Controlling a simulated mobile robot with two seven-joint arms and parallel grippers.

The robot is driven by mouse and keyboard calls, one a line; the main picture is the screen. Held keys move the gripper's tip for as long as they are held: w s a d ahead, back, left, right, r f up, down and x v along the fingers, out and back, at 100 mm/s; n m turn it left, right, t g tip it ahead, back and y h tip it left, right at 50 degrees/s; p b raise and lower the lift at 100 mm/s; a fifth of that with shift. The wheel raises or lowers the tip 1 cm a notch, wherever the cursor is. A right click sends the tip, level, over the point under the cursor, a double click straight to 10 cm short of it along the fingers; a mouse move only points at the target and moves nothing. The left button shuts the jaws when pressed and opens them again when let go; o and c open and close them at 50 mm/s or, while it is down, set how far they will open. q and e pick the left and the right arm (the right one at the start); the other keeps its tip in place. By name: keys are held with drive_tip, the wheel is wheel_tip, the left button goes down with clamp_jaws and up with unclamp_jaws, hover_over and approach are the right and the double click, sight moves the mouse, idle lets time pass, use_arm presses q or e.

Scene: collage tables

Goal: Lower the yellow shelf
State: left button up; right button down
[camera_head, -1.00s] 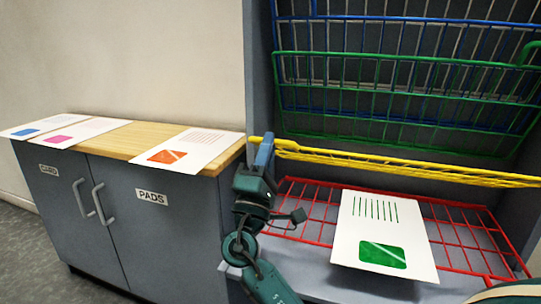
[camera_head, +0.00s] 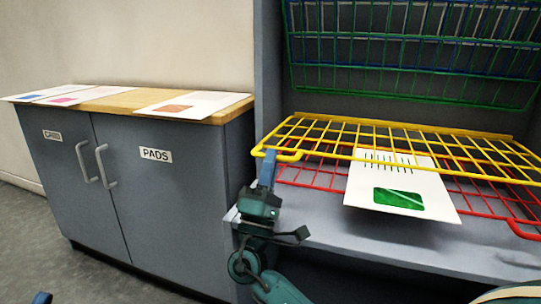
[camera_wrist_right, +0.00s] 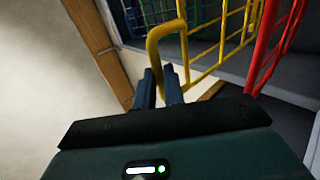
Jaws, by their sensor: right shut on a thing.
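The yellow shelf (camera_head: 385,137) is a wire rack, now tilted only a little from flat, above the red shelf (camera_head: 310,178). Its left front corner has a looped handle (camera_head: 288,155). My right gripper (camera_head: 267,160) is shut on this handle. In the right wrist view, the gripper's fingers (camera_wrist_right: 157,90) close on the yellow handle bar (camera_wrist_right: 153,45). A blue tip at the bottom left corner of the head view seems to be my left gripper (camera_head: 42,298); its jaws cannot be made out.
A white sheet with a green picture (camera_head: 425,188) lies on the red shelf, partly under the yellow one. Green (camera_head: 400,88) and blue wire shelves stand raised behind. At left, a grey cabinet (camera_head: 150,195) with a wooden top holds several sheets.

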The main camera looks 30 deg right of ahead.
use_arm(q)
drive_tip(key=shift+s+r+m, duration=0.1)
drive_tip(key=shift+r+m, duration=0.05)
drive_tip(key=shift+m, duration=0.15)
use_arm(e)
drive_tip(key=shift+w+d+f, duration=0.25)
drive_tip(key=shift+d+f, duration=0.15)
drive_tip(key=shift+f, duration=0.2)
drive_tip(key=c, duration=1.5)
unclamp_jaws()
drive_tip(key=shift+w+f, duration=0.1)
drive_tip(key=shift+f, duration=0.05)
